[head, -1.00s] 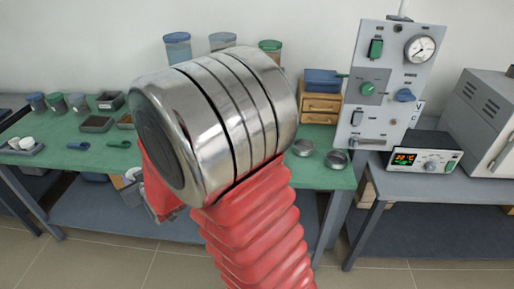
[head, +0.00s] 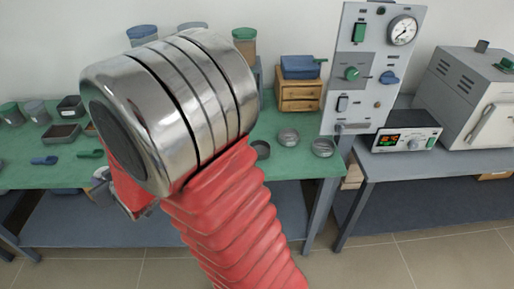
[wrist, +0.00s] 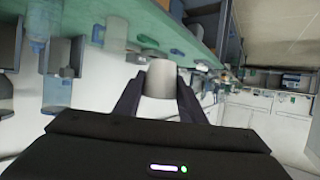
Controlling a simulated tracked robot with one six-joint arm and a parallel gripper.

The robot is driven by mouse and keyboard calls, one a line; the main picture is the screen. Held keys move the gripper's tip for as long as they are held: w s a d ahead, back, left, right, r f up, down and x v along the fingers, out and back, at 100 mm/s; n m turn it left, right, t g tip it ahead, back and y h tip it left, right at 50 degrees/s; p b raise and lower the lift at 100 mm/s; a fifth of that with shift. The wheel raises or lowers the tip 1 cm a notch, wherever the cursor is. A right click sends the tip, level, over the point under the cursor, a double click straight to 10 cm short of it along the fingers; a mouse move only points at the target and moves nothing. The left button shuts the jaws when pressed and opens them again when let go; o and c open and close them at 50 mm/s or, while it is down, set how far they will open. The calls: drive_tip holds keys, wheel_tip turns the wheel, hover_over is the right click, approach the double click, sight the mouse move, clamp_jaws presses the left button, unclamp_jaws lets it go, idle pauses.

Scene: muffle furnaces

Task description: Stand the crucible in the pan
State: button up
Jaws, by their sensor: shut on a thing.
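In the wrist view my gripper (wrist: 159,88) is shut on a pale grey-white crucible (wrist: 161,74), held between the two dark fingers. In the head view my own arm covers most of the gripper, and only a pale bit shows beside it at lower left. I cannot tell which pan the task means. The crucible is apart from all of them.
The green bench (head: 225,178) also carries a wooden drawer box (head: 299,96), lidded jars (head: 244,42) and dark trays (head: 61,134). A grey control panel (head: 368,70) rises at the right end. Beyond it are a display unit (head: 406,138) and a grey furnace (head: 470,90).

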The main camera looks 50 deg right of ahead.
drive_tip(key=d+m+h, duration=0.1)
drive_tip(key=d+h, duration=0.1)
drive_tip(key=d, duration=1.1)
drive_tip(key=m+g+h, duration=0.1)
drive_tip(key=m+h, duration=0.3)
hover_over(259, 150)
drive_tip(key=w+a, duration=0.1)
drive_tip(key=a, duration=0.2)
drive_tip(key=shift+w+d+r, duration=0.1)
drive_tip(key=shift+w+r, duration=0.1)
drive_tip(key=shift+r, duration=0.2)
drive_tip(key=shift+f, duration=0.1)
drive_tip(key=shift+f, duration=2.85)
drive_tip(key=shift+f, duration=2.05)
drive_tip(key=shift+f, duration=0.65)
